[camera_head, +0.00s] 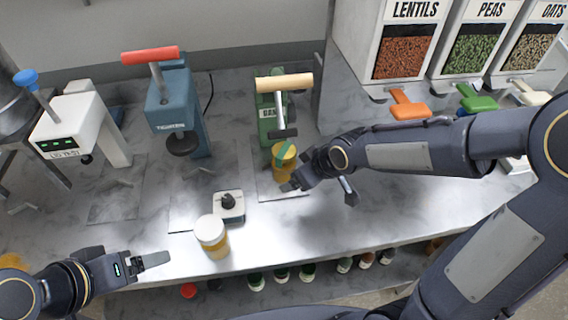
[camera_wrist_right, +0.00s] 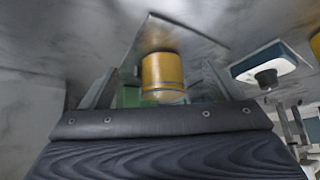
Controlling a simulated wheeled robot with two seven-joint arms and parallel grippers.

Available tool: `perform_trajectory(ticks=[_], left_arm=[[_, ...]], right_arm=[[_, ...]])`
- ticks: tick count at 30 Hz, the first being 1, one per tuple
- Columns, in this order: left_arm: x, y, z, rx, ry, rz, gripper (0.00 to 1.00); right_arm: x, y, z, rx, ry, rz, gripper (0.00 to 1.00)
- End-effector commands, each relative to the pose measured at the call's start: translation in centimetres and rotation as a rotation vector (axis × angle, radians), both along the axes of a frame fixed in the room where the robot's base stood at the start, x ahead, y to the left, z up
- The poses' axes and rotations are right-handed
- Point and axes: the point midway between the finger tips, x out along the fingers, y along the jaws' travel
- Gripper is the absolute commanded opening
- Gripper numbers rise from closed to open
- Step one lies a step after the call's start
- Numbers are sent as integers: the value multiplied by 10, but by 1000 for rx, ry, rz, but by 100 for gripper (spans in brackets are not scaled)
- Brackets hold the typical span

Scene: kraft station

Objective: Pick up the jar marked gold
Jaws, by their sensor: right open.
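A gold-coloured jar (camera_head: 284,168) stands on the plate under the green press; I cannot read any marking on it. A second jar (camera_head: 212,238), white-lidded with amber contents, stands at the front of the counter. My left gripper (camera_head: 148,262) is at the front left, away from both jars; its finger gap is unclear.
The green press (camera_head: 272,115) with a tan handle rises behind the gold jar. A blue press (camera_head: 178,105) and a white machine (camera_head: 78,128) stand further left. A small white device with a black knob (camera_head: 229,205) is beside the white-lidded jar. Dispensers (camera_head: 405,45) stand back right.

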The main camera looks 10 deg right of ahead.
Motion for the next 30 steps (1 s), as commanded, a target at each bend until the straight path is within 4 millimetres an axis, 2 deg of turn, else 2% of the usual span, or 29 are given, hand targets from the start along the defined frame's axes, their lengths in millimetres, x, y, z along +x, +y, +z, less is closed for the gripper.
perform_trajectory(ticks=[10,15,21,30], left_arm=[[0,0,10,0,0,0,83],[0,0,13,0,0,0,83],[0,0,12,0,0,0,83],[0,0,12,0,0,0,83]], right_arm=[[42,29,0,-1,2,2,85],[45,31,-10,-1,2,0,85],[45,31,-10,-1,1,0,83],[45,30,-10,0,1,-1,44]])
